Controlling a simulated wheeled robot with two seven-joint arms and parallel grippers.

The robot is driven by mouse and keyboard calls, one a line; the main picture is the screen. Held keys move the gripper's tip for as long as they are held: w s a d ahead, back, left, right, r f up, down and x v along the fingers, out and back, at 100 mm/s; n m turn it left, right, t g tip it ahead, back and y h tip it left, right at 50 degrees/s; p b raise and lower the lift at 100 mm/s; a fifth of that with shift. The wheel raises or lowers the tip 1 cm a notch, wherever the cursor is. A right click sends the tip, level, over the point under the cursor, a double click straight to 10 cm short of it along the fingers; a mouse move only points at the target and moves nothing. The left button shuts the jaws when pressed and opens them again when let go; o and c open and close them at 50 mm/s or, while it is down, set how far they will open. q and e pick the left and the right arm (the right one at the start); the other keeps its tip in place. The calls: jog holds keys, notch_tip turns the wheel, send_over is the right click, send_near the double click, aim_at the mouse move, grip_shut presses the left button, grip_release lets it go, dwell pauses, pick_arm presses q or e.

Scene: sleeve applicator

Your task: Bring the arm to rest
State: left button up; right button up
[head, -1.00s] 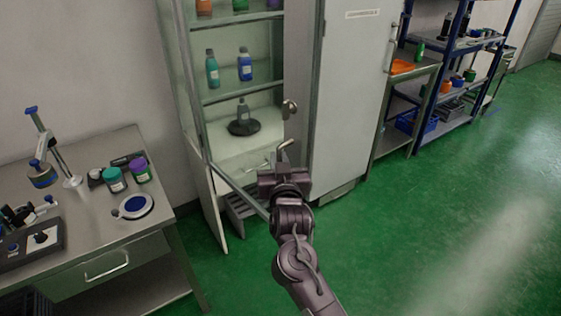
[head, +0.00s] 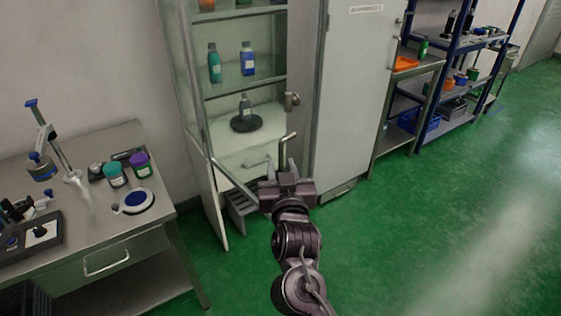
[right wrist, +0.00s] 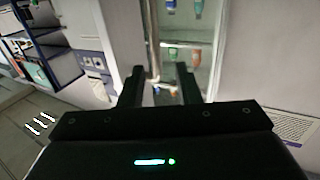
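My right arm reaches up from the bottom of the head view. Its gripper (head: 282,170) hangs in front of the open glass cabinet, near the lower drawer and the edge of the grey door. In the right wrist view the two dark fingers (right wrist: 160,80) stand apart with nothing between them. The cabinet interior with bottles shows beyond the fingertips. I cannot tell whether the gripper touches the cabinet. My left gripper is not in view.
The cabinet's grey door (head: 354,95) stands on the right. Bottles (head: 247,60) stand on its shelves. A steel table (head: 100,225) with jars and devices is on the left. A blue rack (head: 458,75) stands at the back right. The green floor (head: 440,220) is clear on the right.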

jog(key=shift+s, duration=0.85)
